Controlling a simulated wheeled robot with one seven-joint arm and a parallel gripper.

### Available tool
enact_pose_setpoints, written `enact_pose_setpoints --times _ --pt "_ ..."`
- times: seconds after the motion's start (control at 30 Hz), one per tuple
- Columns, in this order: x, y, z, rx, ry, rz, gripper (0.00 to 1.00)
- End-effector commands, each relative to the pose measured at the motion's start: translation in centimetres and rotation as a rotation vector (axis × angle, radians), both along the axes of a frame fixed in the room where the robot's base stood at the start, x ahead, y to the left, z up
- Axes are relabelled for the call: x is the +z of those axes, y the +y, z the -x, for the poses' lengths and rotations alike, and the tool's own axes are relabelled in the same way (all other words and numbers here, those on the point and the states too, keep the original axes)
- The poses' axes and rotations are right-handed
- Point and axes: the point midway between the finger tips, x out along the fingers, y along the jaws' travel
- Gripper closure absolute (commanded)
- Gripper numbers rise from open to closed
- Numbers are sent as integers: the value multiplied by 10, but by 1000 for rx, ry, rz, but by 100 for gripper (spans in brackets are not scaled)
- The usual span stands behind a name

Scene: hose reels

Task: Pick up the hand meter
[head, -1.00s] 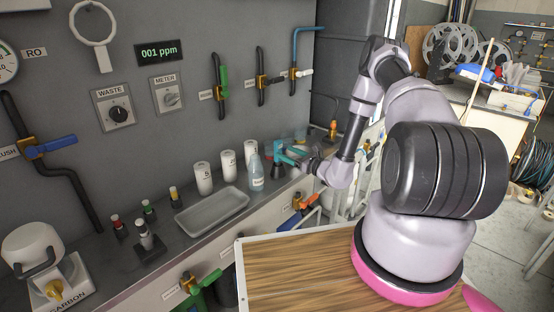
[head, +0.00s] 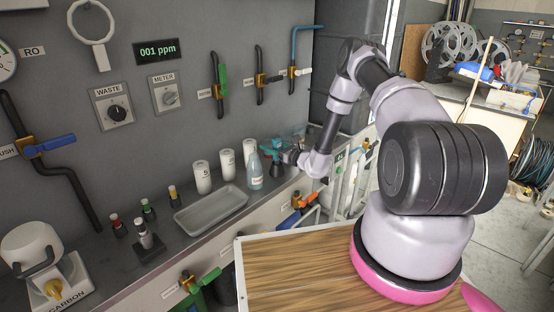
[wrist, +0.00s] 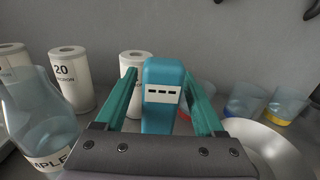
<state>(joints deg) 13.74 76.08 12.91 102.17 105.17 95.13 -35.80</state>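The hand meter (wrist: 163,95) is a teal block with a white display showing dashes. In the wrist view it stands between the two green fingers of my gripper (wrist: 160,80). A gap shows between the left finger and the meter; the right finger is close to it, and contact cannot be told. The meter's lower part is hidden behind the gripper's dark body. In the head view my gripper (head: 280,150) is over the far end of the counter, beside the sample bottle. There the teal meter and fingers are too small to separate clearly.
The clear sample bottle (head: 255,170) stands close to the gripper's left. White filter cylinders (head: 228,164) line the wall behind. A grey tray (head: 211,210) lies nearer. Cups with coloured bases (wrist: 283,107) and a pale round dish (wrist: 262,145) are on the right in the wrist view.

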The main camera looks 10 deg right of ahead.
Motion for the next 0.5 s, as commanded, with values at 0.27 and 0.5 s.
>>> enact_pose_setpoints --times 0.27,0.5 --pt "0 0 0 0 -1 -1 100" --pt "3 0 0 0 -1 0 100"
